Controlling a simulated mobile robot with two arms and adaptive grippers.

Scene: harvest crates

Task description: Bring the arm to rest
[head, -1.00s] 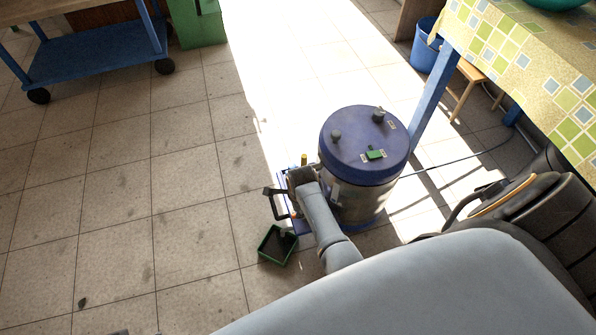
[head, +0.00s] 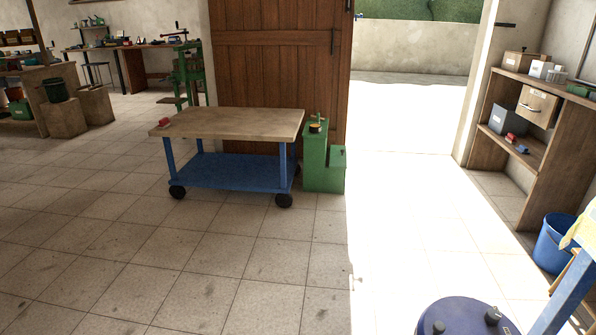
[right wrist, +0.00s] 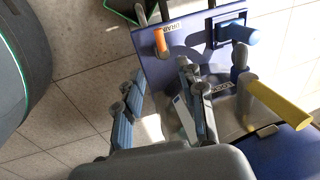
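My right gripper (right wrist: 160,72) shows in the right wrist view with its two blue-padded fingers apart. I see nothing held between them. Past the fingers is a blue panel (right wrist: 170,62) with an orange handle (right wrist: 161,42), a blue handle (right wrist: 238,33) and a yellow handle (right wrist: 278,103). I cannot tell whether the fingers touch the panel. Neither arm shows in the head view now, and my left gripper is out of view.
In the head view, a wood-topped trolley (head: 235,123) stands by a brown door, with a green stepped block (head: 323,165) beside it. A blue drum lid (head: 465,318) shows at the bottom edge. A blue bucket (head: 552,245) stands at right. The tiled floor in front is clear.

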